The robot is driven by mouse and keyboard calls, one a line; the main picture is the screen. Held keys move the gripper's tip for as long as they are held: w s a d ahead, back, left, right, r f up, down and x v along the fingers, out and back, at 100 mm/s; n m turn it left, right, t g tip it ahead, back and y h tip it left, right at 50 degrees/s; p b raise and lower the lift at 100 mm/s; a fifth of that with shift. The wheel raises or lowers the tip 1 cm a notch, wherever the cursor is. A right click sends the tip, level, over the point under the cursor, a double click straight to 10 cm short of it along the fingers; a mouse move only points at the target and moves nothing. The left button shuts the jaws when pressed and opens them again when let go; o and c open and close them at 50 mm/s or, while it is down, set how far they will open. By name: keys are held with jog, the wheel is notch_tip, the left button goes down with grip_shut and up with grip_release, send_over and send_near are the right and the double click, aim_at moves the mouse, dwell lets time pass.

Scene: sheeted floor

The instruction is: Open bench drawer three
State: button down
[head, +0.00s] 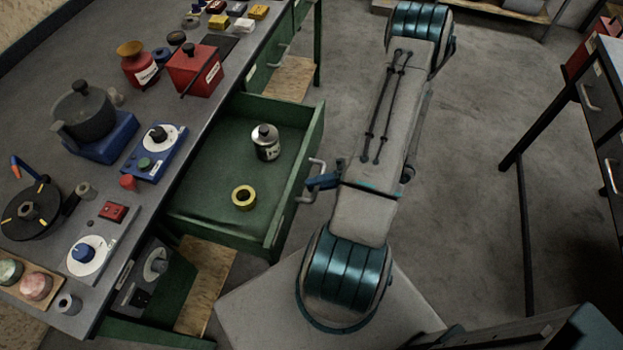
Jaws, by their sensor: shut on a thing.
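A green bench drawer (294,190) stands pulled far out from the bench, its inside in plain view. It holds a metal can (266,142) with a dark label, standing upright, and a yellow ring-shaped roll (244,197). A grey bow handle (315,168) is on the drawer's front. No number can be read on this drawer.
The grey bench top (107,185) carries a pot, red boxes, a blue dial unit and other items. Another green drawer front (265,65) is shut farther along the bench. A dark cabinet (606,120) stands at right.

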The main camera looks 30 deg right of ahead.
jog(key=c, duration=1.5)
grip_release()
jog(key=shift+o, duration=0.2)
jog(key=b+v, duration=0.1)
jog(key=v, duration=1.3)
jog(key=shift+s, duration=0.1)
